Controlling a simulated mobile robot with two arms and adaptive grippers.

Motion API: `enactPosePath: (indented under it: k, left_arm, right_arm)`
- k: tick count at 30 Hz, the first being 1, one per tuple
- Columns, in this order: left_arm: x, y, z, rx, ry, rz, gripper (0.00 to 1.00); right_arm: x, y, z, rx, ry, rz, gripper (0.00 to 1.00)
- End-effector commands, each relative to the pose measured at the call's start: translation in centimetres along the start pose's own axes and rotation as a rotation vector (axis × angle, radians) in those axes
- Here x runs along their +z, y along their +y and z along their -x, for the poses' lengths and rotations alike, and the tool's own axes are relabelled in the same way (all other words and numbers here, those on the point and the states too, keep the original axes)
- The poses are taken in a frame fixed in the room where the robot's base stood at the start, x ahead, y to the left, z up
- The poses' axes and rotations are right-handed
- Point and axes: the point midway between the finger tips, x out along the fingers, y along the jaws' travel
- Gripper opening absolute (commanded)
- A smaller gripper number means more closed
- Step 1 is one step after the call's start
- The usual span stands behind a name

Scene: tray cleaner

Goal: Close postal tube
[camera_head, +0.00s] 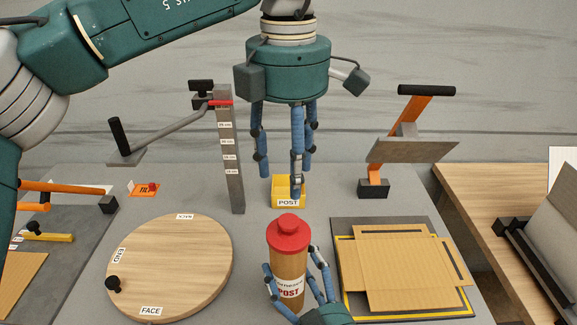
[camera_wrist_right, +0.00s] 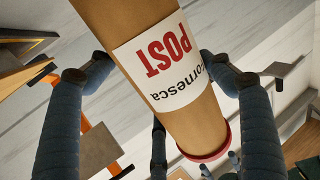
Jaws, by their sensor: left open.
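The postal tube (camera_head: 289,268) is brown cardboard with a white POST label, standing upright at the front middle. It also shows large and slanted in the right wrist view (camera_wrist_right: 150,75). A red cap (camera_head: 288,232) with a small knob sits on its top; whether it is fully seated I cannot tell. My right gripper (camera_head: 293,262) comes from the front edge, its fingers closed around the tube's sides. My left gripper (camera_head: 289,172) hangs pointing down, open and empty, above the cap in the picture and apart from it.
A yellow POST box (camera_head: 288,192) stands behind the tube, partly hidden by my left fingers. A grey measuring post (camera_head: 230,150) and a round wooden board (camera_head: 170,265) are to the left. Flat cardboard (camera_head: 410,265) and an orange-handled press (camera_head: 400,140) are to the right.

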Motion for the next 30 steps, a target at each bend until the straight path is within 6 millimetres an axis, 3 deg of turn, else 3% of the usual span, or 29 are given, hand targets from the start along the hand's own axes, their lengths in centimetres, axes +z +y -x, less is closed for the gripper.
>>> enactPosePath:
  k: [2,14,30]
  left_arm:
    - [0.0,0.0,0.0,0.0,0.0,0.0,0.49]
    - [0.0,0.0,-0.1,0.0,0.0,0.0,0.49]
    - [0.0,0.0,-0.1,0.0,0.0,0.0,0.49]
  right_arm:
    - [0.0,0.0,0.0,0.0,0.001,0.0,0.98]
    - [0.1,0.0,0.5,0.001,-0.003,-0.003,0.98]
    - [0.1,0.1,9.5,0.004,-0.005,-0.002,0.98]
